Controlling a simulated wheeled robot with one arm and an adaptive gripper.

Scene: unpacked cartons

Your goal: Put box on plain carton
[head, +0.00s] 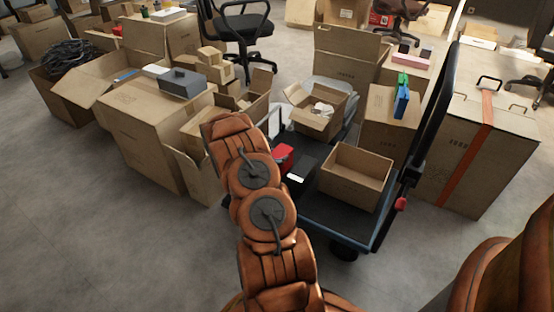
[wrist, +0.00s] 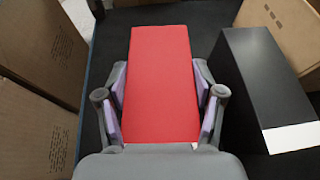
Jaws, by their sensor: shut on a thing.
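A red box (wrist: 162,70) lies between the two fingers of my gripper (wrist: 160,100) in the wrist view, with the fingers against its sides. The red box also shows in the head view (head: 283,154), beside my arm over the dark cart; my gripper is hidden there behind my arm. Several large cartons could be the plain one, and I cannot tell which is meant. One large brown carton (head: 140,125) at left bears a grey box (head: 183,83). Another carton (head: 465,165) at right has an orange strap.
A black box (wrist: 262,85) with a white end lies just right of the red box. An open, empty carton (head: 355,178) stands on the cart (head: 345,226), whose dark handle rises at right. Open cartons crowd the left and back. Grey floor is clear at front left.

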